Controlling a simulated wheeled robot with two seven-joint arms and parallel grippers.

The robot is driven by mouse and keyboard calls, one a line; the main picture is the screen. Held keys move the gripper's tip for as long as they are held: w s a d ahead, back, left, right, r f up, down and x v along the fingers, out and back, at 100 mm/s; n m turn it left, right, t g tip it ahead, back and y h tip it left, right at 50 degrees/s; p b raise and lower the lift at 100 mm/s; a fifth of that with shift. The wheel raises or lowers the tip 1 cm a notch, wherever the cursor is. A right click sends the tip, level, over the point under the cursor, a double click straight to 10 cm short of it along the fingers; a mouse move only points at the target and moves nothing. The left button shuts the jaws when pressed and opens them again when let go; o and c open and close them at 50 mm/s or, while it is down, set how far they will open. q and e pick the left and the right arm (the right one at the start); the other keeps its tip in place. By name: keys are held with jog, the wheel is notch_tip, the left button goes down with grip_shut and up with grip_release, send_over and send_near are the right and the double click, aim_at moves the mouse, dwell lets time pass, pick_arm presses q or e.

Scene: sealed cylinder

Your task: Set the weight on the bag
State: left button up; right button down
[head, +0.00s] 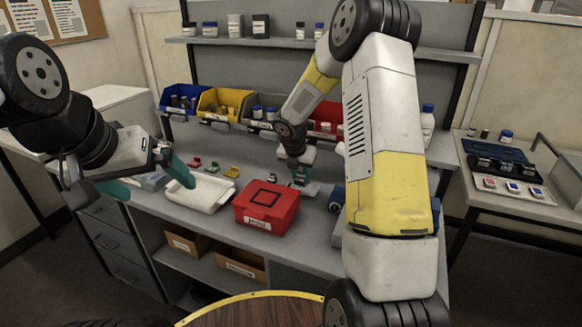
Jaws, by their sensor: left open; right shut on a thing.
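My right gripper (302,178) reaches down to the bench just right of the red box, its teal fingertips low over a pale flat patch (310,189). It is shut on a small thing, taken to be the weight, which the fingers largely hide. The pale patch may be the bag; it is too small to be sure, and I cannot tell whether the held thing touches it. My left gripper (146,182) is open and empty, its teal fingers spread wide above the left end of the bench, beside the white tray.
A white tray (199,194) and a closed red box (264,208) with a black square on its lid stand on the bench. Small red, green and yellow pieces (212,167) lie behind the tray. Coloured bins (222,104) line the back. A side table (510,180) stands right.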

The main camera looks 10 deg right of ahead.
jog(key=c, duration=1)
grip_release()
jog(key=shift+f, duration=0.1)
jog(key=s+a+r+m, duration=0.1)
jog(key=s+r+m, duration=0.4)
jog(key=r, duration=0.4)
jog(key=s+a+r+m, duration=0.1)
jog(key=s+r+m, duration=0.1)
jog(key=s+r, duration=0.6)
jog(key=shift+s+a+r+m+t+y, duration=0.45)
jog(key=shift+s+r+m+y, duration=0.55)
jog(key=shift+s+m, duration=2.5)
jog(key=shift+s+a+r+m+t+y, duration=0.45)
jog(key=shift+s+r+m, duration=0.9)
jog(key=shift+s+m, duration=2.15)
jog(key=shift+s+a+r+m+t+y, duration=0.4)
jog(key=shift+s+r+m+y, duration=0.7)
jog(key=shift+s+m, duration=2.4)
jog(key=shift+w+a+r+m, duration=0.1)
jog(key=shift+w+m, duration=0.2)
jog(key=shift+w, duration=0.05)
